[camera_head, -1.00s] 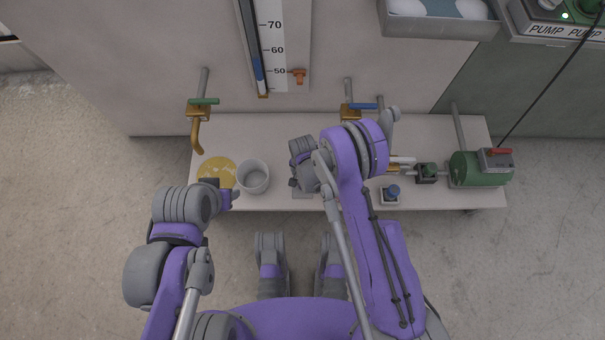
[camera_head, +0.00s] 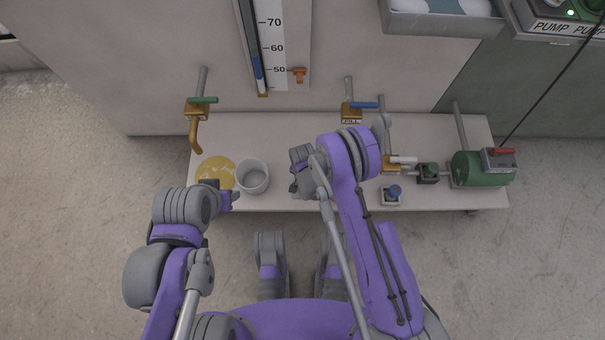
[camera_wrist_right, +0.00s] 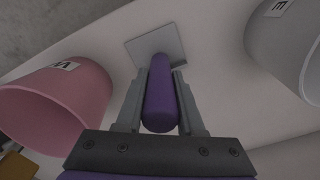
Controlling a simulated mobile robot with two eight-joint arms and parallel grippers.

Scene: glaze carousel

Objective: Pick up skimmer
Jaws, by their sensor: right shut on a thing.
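The skimmer shows in the right wrist view as a purple handle (camera_wrist_right: 160,100) with a flat grey square plate (camera_wrist_right: 157,46) at its far end. My right gripper (camera_wrist_right: 160,84) has its two fingers on either side of the handle and is shut on it. In the head view my right gripper (camera_head: 298,176) is over the middle of the bench, and the arm hides most of the skimmer. My left gripper (camera_head: 230,201) is at the bench's front edge, just below a grey cup; its finger gap is not clear.
The grey cup (camera_head: 253,177) stands beside a yellow disc (camera_head: 215,172) on the bench (camera_head: 275,135). The wrist view shows a pink cup (camera_wrist_right: 62,105) left and a pale container (camera_wrist_right: 287,50) right. A green pump (camera_head: 478,168) and valves (camera_head: 349,110) are further right and behind.

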